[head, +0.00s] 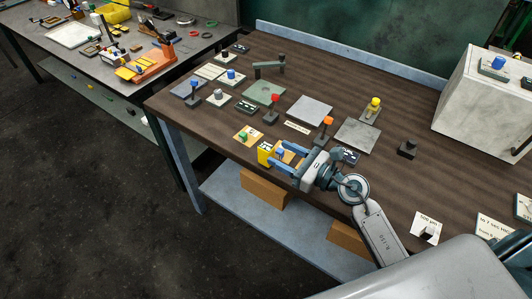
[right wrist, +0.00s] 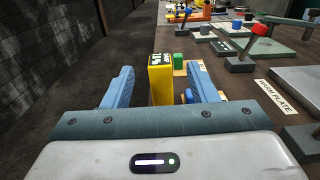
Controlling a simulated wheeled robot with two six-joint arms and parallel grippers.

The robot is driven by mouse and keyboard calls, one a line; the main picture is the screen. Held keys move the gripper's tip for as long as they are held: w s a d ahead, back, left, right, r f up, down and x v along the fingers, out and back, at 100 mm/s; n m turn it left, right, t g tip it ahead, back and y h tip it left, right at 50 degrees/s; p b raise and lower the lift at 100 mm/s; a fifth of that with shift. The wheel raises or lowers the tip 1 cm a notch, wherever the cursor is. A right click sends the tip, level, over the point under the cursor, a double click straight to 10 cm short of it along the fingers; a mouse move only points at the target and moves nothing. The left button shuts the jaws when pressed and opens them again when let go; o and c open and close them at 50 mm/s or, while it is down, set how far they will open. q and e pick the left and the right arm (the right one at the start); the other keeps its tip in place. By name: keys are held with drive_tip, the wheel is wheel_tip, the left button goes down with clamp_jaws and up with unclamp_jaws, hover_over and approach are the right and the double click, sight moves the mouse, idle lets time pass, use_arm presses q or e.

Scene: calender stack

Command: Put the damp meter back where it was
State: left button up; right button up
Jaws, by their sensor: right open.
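A yellow block-shaped device with a dark marked top, which looks like the damp meter (head: 264,153), stands near the front edge of the dark wooden table. It also shows in the right wrist view (right wrist: 161,84), upright between my fingers. My right gripper (head: 276,158) is open around it, one blue finger on each side. In the right wrist view there is a gap between the meter and each finger of the right gripper (right wrist: 161,86). The meter's lower part is hidden by my gripper body. My left gripper is not in view.
A tan card with a green knob (head: 243,135) lies just beyond the meter. A red-topped lever (head: 272,106), an orange-topped lever (head: 327,125) and grey plates (head: 357,134) stand nearby. A large pale block (head: 478,108) is at the right.

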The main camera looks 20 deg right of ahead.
sight(273, 151)
drive_tip(key=shift+w+a, duration=0.15)
drive_tip(key=shift+w, duration=0.1)
drive_tip(key=shift+w+a+p, duration=0.35)
drive_tip(key=shift+w, duration=0.05)
drive_tip(key=x, duration=0.1)
drive_tip(key=p+x, duration=0.1)
drive_tip(key=x, duration=0.1)
drive_tip(key=shift+w+a+f, duration=0.2)
drive_tip(key=shift+f, duration=0.1)
drive_tip(key=shift+w+a+f+p, duration=0.2)
drive_tip(key=shift+w+a+p, duration=0.05)
drive_tip(key=shift+p, duration=0.05)
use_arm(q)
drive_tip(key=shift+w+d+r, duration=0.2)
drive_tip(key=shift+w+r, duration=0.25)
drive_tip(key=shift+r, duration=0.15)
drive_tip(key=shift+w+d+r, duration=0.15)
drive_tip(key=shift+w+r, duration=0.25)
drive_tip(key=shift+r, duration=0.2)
use_arm(e)
drive_tip(key=c, duration=1)
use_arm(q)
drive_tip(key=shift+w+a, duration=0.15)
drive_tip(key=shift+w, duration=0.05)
use_arm(e)
clamp_jaws()
drive_tip(key=shift+r, duration=0.1)
